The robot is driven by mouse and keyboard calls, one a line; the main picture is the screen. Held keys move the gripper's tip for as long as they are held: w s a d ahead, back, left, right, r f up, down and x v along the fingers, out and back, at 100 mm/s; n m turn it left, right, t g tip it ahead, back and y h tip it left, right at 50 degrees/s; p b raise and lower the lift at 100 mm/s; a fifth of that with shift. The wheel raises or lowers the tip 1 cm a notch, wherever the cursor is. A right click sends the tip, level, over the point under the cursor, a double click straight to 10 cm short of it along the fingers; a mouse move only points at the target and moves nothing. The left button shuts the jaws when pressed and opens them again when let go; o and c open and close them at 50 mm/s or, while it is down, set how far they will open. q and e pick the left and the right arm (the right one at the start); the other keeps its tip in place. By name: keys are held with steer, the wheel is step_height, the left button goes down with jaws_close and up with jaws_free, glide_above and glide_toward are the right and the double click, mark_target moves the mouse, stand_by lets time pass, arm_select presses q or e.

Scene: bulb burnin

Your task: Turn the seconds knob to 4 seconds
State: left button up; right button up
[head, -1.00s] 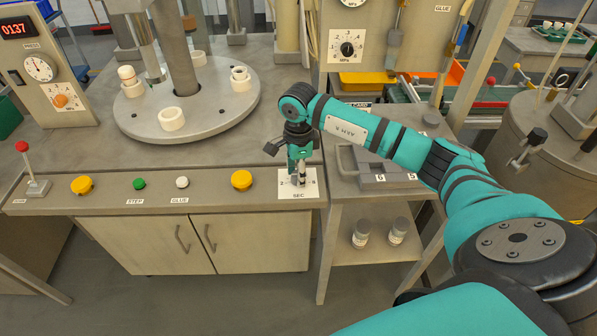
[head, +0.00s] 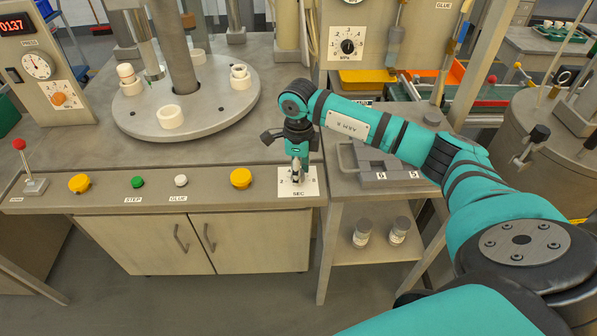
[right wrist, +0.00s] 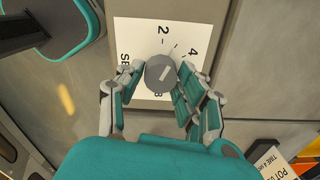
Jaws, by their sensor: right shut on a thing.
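The seconds knob is a small grey round knob (right wrist: 160,73) with a white mark, on a white dial plate (right wrist: 133,38) lettered SEC. The plate also shows at the right end of the console front in the head view (head: 311,188). My right gripper (right wrist: 159,76) points down over the dial and is shut on the knob, one finger on each side. In the right wrist view the white mark slants up and right, toward the side with the 4; the exact reading is unclear. The fingers hide part of the plate. My left gripper is in neither view.
A yellow button (head: 241,178), a white button (head: 181,181) and a green button (head: 138,182) lie left of the dial. A round turntable (head: 200,122) stands behind. A grey block (head: 375,177) sits on the side stand at right.

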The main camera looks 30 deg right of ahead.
steer(key=m, duration=0.7)
steer(key=shift+b, duration=0.4)
stand_by(0.3)
steer(key=o, duration=1.1)
steer(key=shift+o, duration=0.2)
steer(key=shift+r, duration=0.1)
step_height(320, 180, up, 12)
